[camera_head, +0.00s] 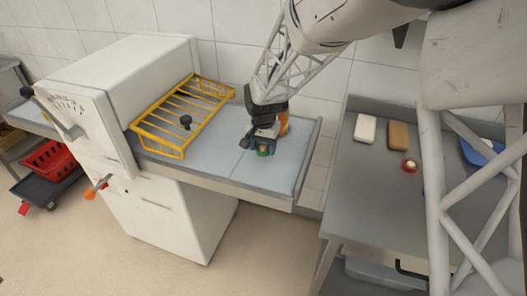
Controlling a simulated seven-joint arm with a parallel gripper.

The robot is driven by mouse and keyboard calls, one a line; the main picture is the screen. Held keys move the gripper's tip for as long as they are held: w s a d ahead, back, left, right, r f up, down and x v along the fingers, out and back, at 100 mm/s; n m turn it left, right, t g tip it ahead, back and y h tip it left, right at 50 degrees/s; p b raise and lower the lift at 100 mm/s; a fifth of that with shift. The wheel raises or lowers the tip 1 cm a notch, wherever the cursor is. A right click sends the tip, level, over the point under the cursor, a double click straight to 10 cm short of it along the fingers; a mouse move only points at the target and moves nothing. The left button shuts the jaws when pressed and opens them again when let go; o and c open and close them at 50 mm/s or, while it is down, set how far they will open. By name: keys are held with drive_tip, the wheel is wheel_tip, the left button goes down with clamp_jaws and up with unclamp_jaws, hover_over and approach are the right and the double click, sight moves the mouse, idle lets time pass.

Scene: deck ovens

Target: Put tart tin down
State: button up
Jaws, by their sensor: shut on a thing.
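My gripper (263,145) points down over the grey-blue worktop (225,168) beside the white machine, right of the yellow rack. Only a little of the tin shows below the fingers. The tin is at or just above the worktop; I cannot tell whether it touches.
A yellow wire rack (164,148) stands left on the worktop, with a dark knob-like thing (186,120) by it. The right table (365,205) holds a white block (365,128), a brown block (399,135) and a small red dish (409,166). The worktop's front right is clear.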

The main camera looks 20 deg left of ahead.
sight(262, 150)
drive_tip(key=shift+w+a, duration=0.25)
drive_tip(key=shift+w, duration=0.1)
drive_tip(key=shift+f, duration=1.8)
drive_tip(key=shift+f, duration=0.15)
drive_tip(key=o, duration=0.9)
wheel_tip(262, 150, up, 12)
drive_tip(key=shift+r, duration=0.2)
